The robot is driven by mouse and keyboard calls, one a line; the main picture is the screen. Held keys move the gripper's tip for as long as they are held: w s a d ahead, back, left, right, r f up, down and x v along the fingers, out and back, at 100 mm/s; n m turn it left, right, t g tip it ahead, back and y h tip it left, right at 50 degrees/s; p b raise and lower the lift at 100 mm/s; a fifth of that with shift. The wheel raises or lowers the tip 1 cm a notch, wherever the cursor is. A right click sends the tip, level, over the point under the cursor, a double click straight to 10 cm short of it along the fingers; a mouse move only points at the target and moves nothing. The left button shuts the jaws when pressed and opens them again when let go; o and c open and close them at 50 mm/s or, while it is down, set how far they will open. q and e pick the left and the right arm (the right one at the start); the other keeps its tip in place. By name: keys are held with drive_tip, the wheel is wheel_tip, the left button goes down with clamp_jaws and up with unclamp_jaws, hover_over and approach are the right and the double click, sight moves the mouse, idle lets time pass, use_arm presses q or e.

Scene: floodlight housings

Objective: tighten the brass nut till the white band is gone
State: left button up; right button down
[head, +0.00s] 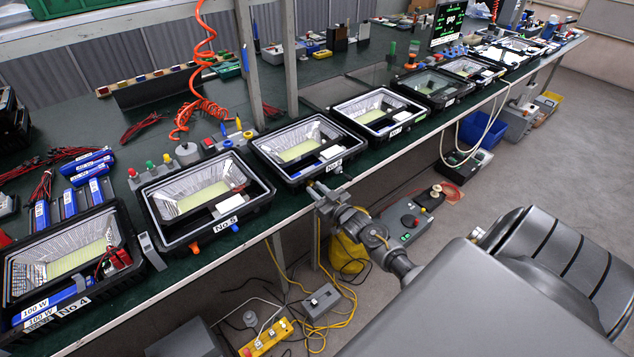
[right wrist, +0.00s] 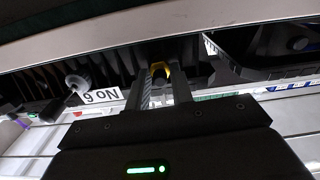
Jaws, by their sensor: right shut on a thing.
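My right gripper (head: 318,190) is at the front edge of the bench, just below the floodlight housing marked No 6 (head: 262,148). In the right wrist view its two fingers (right wrist: 161,88) are shut on the brass nut (right wrist: 160,69), which shows as a small yellow-gold piece between them. The fingers cover much of the nut. I cannot make out a white band on it. The No 6 label (right wrist: 102,97) appears upside down to the left of the fingers. In the head view the nut is hidden by the gripper. My left gripper is not in view.
A pale round fitting (right wrist: 76,81) sticks out left of the fingers in the right wrist view. Housing No 5 (head: 150,218) and housing No 4 (head: 135,262) stand to the left on the green bench, with more housings to the right. A yellow bin (head: 347,252) and cables are below.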

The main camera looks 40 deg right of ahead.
idle(0.4)
drive_tip(key=c, duration=1.2)
unclamp_jaws()
drive_tip(key=shift+s, duration=0.1)
drive_tip(key=s+b, duration=0.1)
drive_tip(key=s, duration=0.9)
drive_tip(key=shift+s, duration=0.35)
drive_tip(key=shift+a, duration=0.1)
